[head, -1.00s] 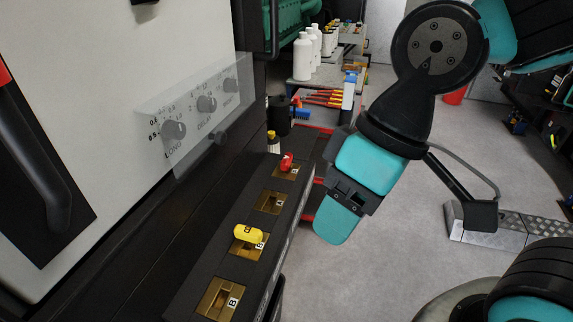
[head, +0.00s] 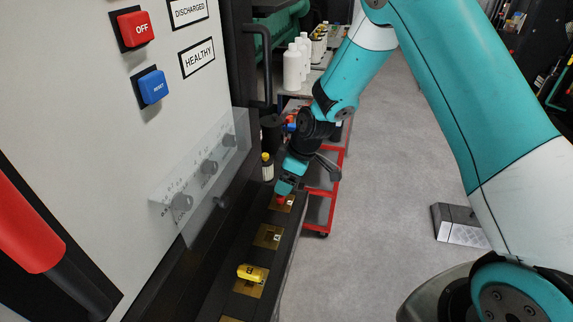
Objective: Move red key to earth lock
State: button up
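The red key (head: 281,200) sits at the farthest brass lock plate on the dark ledge beside the cabinet. My gripper (head: 283,188) reaches down from above and behind, with its tip right at the red key. The fingers are small and partly hidden, so I cannot tell whether they are closed on it. A yellow key (head: 252,272) sits in a nearer lock. An empty-looking brass lock (head: 268,236) lies between the two keys. Another brass lock (head: 231,319) is cut off at the bottom edge. I cannot read which lock is the earth lock.
A clear cover with knobs (head: 205,170) sticks out from the cabinet above the ledge. A red trolley (head: 327,205) and white bottles (head: 293,68) are behind.

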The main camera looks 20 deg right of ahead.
jog(key=shift+w+d+f+b, duration=0.15)
jog(key=shift+f+b, duration=0.1)
jog(key=shift+f, duration=0.2)
jog(key=shift+w+a+f+b, duration=0.1)
jog(key=shift+f+b, duration=0.1)
jog(key=shift+f, duration=0.25)
jog(key=shift+b+x, duration=1.2)
jog(key=shift+x, duration=1)
jog(key=shift+r, duration=0.1)
jog(key=c, duration=0.9)
jog(key=shift+r+p, duration=1.5)
jog(key=shift+r, duration=1)
jog(key=s+a+b, duration=0.1)
jog(key=s+a, duration=0.6)
jog(key=s, duration=0.2)
jog(key=shift+s, duration=0.35)
